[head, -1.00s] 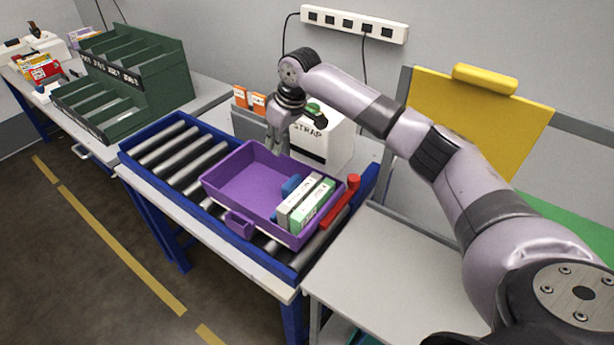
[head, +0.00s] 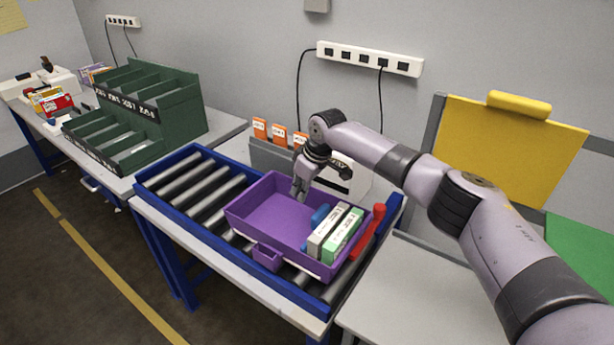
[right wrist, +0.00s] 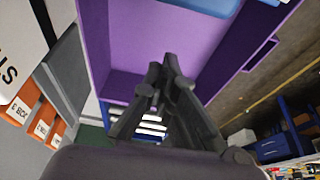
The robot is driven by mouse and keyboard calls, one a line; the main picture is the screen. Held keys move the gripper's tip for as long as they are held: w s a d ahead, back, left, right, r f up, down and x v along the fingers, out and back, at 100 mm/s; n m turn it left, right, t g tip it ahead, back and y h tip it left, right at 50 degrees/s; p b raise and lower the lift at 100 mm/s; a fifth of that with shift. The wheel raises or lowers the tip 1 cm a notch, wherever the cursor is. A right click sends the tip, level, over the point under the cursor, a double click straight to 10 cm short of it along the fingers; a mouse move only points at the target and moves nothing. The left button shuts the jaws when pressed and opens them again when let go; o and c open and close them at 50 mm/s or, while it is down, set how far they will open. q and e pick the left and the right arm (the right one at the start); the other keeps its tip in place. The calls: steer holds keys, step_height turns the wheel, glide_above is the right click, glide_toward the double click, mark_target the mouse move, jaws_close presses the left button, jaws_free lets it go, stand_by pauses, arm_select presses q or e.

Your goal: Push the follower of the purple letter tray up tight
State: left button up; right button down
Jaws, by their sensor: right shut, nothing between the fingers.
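The purple letter tray (head: 262,254) sits on the roller conveyor. Two upright packets, one white (head: 328,236) and one green-edged (head: 343,240), stand together at its right end. The blue follower (head: 319,216) is partly visible just left of them, mostly hidden by the white packet. My right gripper (head: 299,192) is shut and empty, pointing down at the tray's back side, left of the follower. In the right wrist view its closed fingertips (right wrist: 166,76) show against the purple tray (right wrist: 142,45), and a blue piece (right wrist: 208,4) is cut off at the top. My left gripper is not in view.
A blue conveyor frame (head: 180,206) surrounds the rollers. A white box and orange-tabbed folders (head: 279,134) stand behind. The tray's left part is empty.

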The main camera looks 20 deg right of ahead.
arm_select(q)
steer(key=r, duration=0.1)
steer(key=p, duration=0.1)
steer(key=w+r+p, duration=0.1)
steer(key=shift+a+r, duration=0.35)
arm_select(e)
steer(key=s+d, duration=0.1)
steer(key=s+d+f, duration=0.1)
steer(key=shift+s+d+f, duration=0.15)
steer(key=shift+s+d, duration=0.05)
steer(key=shift+s, duration=0.2)
arm_select(q)
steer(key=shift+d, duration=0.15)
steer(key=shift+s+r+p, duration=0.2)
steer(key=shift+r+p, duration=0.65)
steer(key=shift+p, duration=0.25)
arm_select(e)
steer(key=shift+s+d, duration=0.45)
steer(key=shift+s, duration=0.15)
steer(key=shift+f, duration=0.1)
